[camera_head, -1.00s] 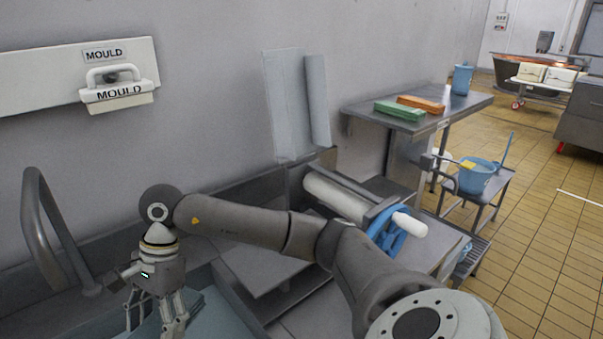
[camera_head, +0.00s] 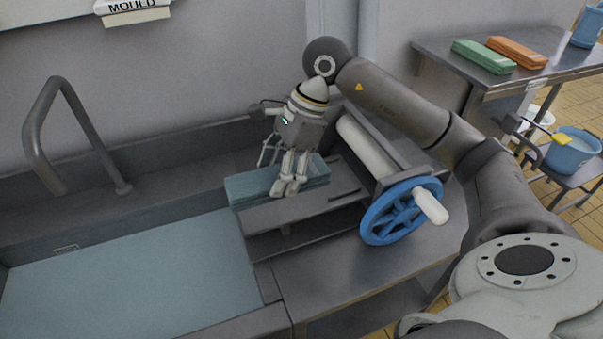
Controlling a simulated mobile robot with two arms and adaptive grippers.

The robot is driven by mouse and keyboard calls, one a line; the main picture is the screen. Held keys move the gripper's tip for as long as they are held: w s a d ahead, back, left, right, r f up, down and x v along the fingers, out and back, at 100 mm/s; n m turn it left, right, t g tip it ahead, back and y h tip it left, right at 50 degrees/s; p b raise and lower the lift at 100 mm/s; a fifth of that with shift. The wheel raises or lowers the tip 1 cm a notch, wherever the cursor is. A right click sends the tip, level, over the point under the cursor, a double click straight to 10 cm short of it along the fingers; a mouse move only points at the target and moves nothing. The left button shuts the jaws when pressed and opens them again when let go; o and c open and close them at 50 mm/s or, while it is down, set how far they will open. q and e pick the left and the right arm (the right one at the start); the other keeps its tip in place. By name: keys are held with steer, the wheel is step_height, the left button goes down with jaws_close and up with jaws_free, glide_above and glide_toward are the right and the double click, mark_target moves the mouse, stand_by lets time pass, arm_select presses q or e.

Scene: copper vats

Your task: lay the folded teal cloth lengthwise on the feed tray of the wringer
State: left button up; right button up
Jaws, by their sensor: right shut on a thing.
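The folded teal cloth (camera_head: 250,187) is a flat, layered strip at the wringer's feed tray (camera_head: 292,211). It lies along the far side of the grey tray, its left end at the sink side and its right end close to the rollers. My right gripper (camera_head: 283,187) points down over the cloth and is shut on it; the fingers hide part of it. I cannot tell whether the cloth fully rests on the tray. The wringer has a pale roller (camera_head: 367,148) and a blue handwheel (camera_head: 390,222) with a white handle. My left gripper is not in view.
A blue bucket (camera_head: 572,152) stands at right.

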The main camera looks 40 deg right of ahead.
steer(key=w+d, duration=0.1)
steer(key=d+f+p, duration=0.1)
steer(key=w+d, duration=0.1)
steer(key=shift+w+d+f, duration=0.25)
steer(key=shift+w+d, duration=0.1)
steer(key=w+d+f, duration=0.1)
steer(key=d+f+p, duration=0.1)
steer(key=f, duration=0.1)
steer(key=w+d+f+p, duration=0.1)
steer(key=f, duration=0.1)
steer(key=shift+w+d+f, duration=0.2)
steer(key=shift+w+d, duration=0.1)
steer(key=shift+w, duration=0.05)
steer(key=shift+w+d+f+p, duration=0.25)
steer(key=shift+d+f+p, duration=0.15)
steer(key=shift+f, duration=0.2)
step_height(320, 180, down, 3)
steer(key=shift+r+p, duration=0.15)
steer(key=shift+p, duration=0.85)
steer(key=shift+a, duration=0.1)
steer(key=shift+f+b, duration=0.3)
steer(key=o, duration=1.2)
steer(key=shift+s, duration=0.1)
steer(key=shift+c, duration=0.2)
